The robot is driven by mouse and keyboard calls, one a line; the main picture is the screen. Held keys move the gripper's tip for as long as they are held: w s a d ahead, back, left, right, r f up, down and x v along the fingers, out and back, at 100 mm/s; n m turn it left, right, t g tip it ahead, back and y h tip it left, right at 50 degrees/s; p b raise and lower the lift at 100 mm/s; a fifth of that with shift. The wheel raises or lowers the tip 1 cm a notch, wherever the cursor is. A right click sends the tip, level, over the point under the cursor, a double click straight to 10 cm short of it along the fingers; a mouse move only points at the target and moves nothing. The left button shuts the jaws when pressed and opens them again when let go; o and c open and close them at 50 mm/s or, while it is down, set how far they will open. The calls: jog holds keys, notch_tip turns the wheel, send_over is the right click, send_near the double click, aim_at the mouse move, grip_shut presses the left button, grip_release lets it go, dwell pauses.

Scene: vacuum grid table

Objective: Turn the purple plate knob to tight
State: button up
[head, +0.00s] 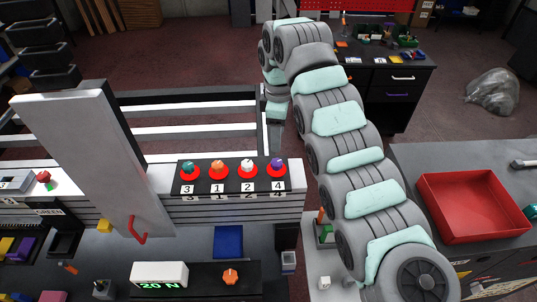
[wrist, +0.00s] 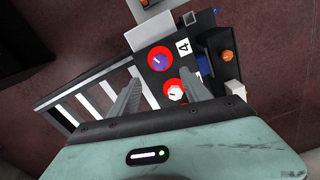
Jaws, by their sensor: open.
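The purple plate knob (head: 277,164) sits on a red disc at the right end of a black panel, behind label 4. In the wrist view the purple knob (wrist: 160,61) shows a pale pointer mark on top, in its red ring. My gripper (wrist: 161,77) is open and empty, with its two fingers apart. The purple knob appears just beyond the fingertips, with the white knob (wrist: 175,93) nearer, between the fingers. The fingers do not appear to touch either knob. In the head view my gripper (head: 277,108) hangs behind the panel's right end; its fingertips are not clear.
Teal (head: 187,167), orange (head: 217,168) and white knobs stand in a row left of the purple one. A large grey slanted plate (head: 85,150) rises at left. A red tray (head: 475,208) lies at right. A separate orange knob (head: 230,276) sits by a "20 N" display (head: 160,275).

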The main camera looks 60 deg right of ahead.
aim_at(277, 162)
notch_tip(277, 162, down, 10)
jog(key=p, duration=0.3)
grip_shut()
dwell(0.7)
